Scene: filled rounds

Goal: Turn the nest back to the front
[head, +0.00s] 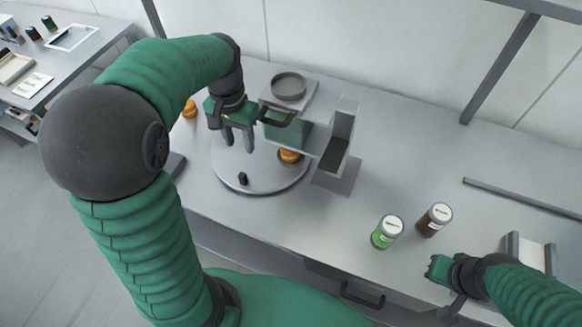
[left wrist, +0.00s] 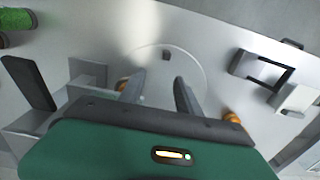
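A round grey turntable (head: 232,178) lies on the counter, with a small black peg (head: 243,178) near its front rim. An orange-brown round item (head: 290,155) is at its right side, partly under a grey device. I cannot tell which part is called the nest. My left gripper (head: 239,147) hangs over the turntable, behind the peg, fingers apart and nothing between them. In the left wrist view the turntable (left wrist: 190,65) and peg (left wrist: 166,56) lie beyond the open fingers (left wrist: 158,88). My right gripper (head: 438,268) is at the lower right; its fingers are not clear.
The grey device (head: 339,145) with a round pan (head: 289,85) and a dark handle stands close right of my left gripper. A green-filled jar (head: 387,232) and a brown-filled jar (head: 434,220) stand to the right. Another orange-brown item (head: 190,108) lies behind left.

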